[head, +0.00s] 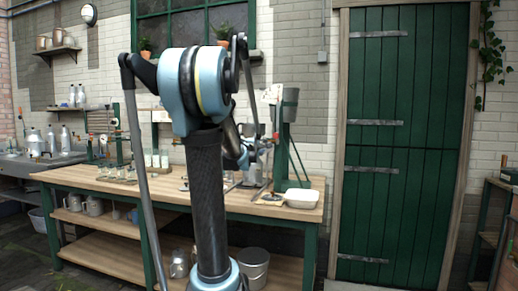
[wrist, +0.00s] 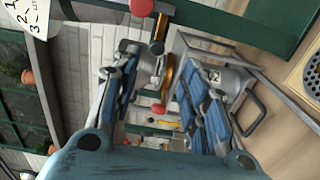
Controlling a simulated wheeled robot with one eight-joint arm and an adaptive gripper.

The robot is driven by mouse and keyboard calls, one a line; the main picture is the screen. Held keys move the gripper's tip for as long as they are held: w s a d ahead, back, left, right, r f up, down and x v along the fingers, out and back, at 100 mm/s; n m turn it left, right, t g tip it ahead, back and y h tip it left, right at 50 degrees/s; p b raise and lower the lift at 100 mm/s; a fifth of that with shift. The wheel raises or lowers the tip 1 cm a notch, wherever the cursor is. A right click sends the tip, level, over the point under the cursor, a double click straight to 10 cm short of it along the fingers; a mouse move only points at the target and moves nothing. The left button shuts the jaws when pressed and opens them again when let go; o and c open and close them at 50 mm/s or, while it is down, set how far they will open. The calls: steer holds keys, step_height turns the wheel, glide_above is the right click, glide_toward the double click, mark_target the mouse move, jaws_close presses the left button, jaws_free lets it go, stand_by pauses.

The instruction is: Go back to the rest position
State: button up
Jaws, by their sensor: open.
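My gripper (wrist: 160,95) is open in the wrist view, with its blue-padded fingers apart and nothing clearly held between them. In the head view my gripper (head: 247,152) is small and partly hidden behind my arm, over the right part of the wooden workbench (head: 130,182). The wrist view is turned on its side. A metal can with a handle (wrist: 238,78) shows behind the right finger; I cannot tell whether they touch. A red knob (wrist: 142,7) and a brass part (wrist: 167,72) lie beyond the fingers.
A green stand (head: 282,145) and a white tub (head: 301,198) are at the bench's right end, close to my gripper. Bottles and glasses stand further left. A metal bucket (head: 254,267) is on the lower shelf. A green door (head: 405,150) is to the right.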

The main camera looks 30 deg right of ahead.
stand_by(0.4)
steer(key=s+a+f+m+g+y, duration=0.4)
steer(key=s+a+f+g+y, duration=0.1)
steer(key=s+a+f, duration=1.2)
steer(key=s+a+f+m+g+y, duration=0.4)
steer(key=s+a+f+y, duration=0.3)
steer(key=s+a+f, duration=1)
steer(key=s+a+g, duration=0.1)
steer(key=a, duration=0.4)
steer(key=shift+a+f+m+g+y, duration=0.2)
steer(key=shift+a+m+g+y, duration=0.1)
steer(key=shift+a+m+y, duration=0.1)
steer(key=shift+w+f, duration=0.2)
steer(key=shift+w, duration=0.15)
